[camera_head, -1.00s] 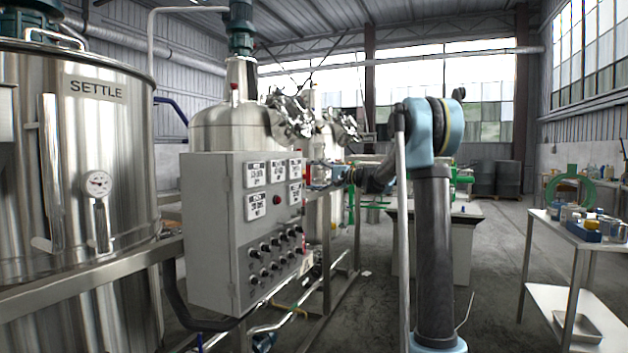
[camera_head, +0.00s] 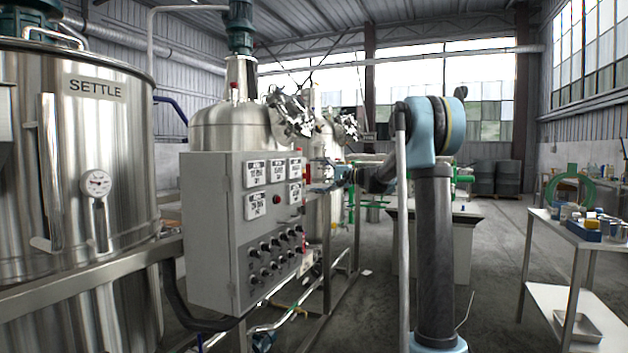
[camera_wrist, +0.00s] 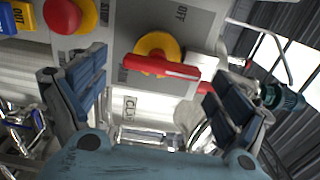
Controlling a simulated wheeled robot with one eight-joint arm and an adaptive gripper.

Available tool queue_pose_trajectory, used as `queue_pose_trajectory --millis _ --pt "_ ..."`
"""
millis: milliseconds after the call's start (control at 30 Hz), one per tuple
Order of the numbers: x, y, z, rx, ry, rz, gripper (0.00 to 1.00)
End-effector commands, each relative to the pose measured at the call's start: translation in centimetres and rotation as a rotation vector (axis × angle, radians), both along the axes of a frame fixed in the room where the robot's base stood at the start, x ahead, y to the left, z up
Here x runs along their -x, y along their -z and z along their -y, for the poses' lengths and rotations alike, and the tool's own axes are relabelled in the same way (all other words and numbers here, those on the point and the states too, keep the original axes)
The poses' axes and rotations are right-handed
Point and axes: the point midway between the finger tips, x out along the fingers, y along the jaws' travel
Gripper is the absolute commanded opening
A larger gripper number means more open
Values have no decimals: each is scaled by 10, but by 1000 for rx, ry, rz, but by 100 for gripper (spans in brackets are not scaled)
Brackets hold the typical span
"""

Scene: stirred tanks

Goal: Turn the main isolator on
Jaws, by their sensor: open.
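The main isolator shows in the wrist view as a red bar handle (camera_wrist: 160,67) on a yellow round base (camera_wrist: 157,44), on a grey panel face. The handle lies roughly crosswise in the picture, slightly tilted. "OFF" is printed above it; a smaller label at its left end is hard to read. My gripper (camera_wrist: 153,80) is open, its two blue-padded fingers either side of the handle, with no clear contact. In the head view my gripper (camera_head: 326,181) is at the right side of the grey control cabinet (camera_head: 215,240), where a small red part (camera_head: 306,173) shows.
A red mushroom button (camera_wrist: 62,14) on yellow sits beside the isolator. Knobs (camera_head: 270,256) and labels cover the cabinet front. The settle tank (camera_head: 90,150) stands at left, a bench (camera_head: 560,230) with containers at right. Floor between is open.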

Motion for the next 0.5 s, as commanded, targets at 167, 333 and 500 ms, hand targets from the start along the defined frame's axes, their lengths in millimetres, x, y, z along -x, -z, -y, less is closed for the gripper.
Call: queue_pose_trajectory --millis 167,333,500 --pt "10 0 29 0 4 0 92" --pt "21 1 61 0 5 -1 92" --pt "30 1 86 1 4 -1 92"
